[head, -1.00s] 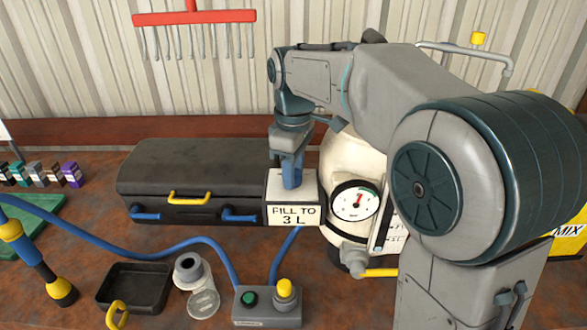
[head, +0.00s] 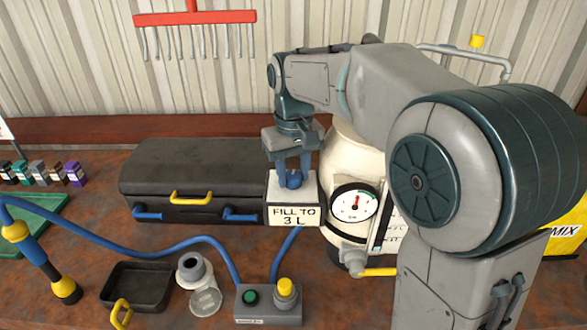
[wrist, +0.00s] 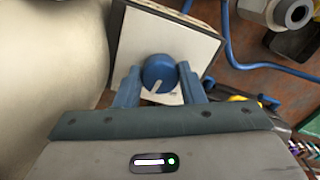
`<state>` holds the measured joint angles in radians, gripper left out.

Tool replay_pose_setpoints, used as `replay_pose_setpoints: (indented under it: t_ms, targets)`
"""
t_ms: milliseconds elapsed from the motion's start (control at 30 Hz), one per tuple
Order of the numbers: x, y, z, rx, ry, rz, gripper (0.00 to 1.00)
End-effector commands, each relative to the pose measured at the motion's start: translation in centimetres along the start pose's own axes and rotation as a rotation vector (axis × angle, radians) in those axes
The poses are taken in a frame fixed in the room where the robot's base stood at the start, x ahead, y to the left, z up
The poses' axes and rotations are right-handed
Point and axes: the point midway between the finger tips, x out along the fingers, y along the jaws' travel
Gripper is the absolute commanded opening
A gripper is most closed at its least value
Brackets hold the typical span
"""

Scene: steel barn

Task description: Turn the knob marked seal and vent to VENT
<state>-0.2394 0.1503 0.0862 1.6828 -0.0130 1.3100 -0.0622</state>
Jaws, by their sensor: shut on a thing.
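A round blue knob (wrist: 159,74) with a pale pointer line sits on top of a white box (wrist: 190,40). In the wrist view the pointer is toward the bottom, slightly left. No seal or vent lettering is readable. My gripper (wrist: 158,78) has one blue finger on each side of the knob and is shut on it. In the head view my gripper (head: 293,184) reaches down onto the box top, and its fingers hide the knob. The box (head: 291,214) carries a sign reading "FILL TO 3 L" on its front.
A cream tank with a dial gauge (head: 354,202) and a yellow-handled tap (head: 377,272) stands right of the box. A black case (head: 165,168) lies left. In front are a button box (head: 268,305), a blue hose (head: 140,250) and a dark tray (head: 140,285).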

Motion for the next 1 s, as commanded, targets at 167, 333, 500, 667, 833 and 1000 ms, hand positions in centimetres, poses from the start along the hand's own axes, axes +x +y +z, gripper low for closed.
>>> replay_pose_setpoints:
  t_ms: [167, 333, 500, 667, 833, 1000]
  targets:
    - [-0.13, 0.01, -0.03, 0.156, 0.002, 0.001, 0.13]
    - [-0.13, 0.0, -0.04, 0.281, 0.002, 0.001, 0.13]
    - [-0.13, -0.02, -0.06, 0.373, 0.003, 0.001, 0.13]
    - [-0.12, -0.03, -0.08, 0.428, 0.004, 0.001, 0.13]
    - [-0.12, -0.03, -0.09, 0.456, 0.004, 0.001, 0.13]
    - [-0.12, -0.03, -0.1, 0.463, 0.005, 0.0, 0.13]
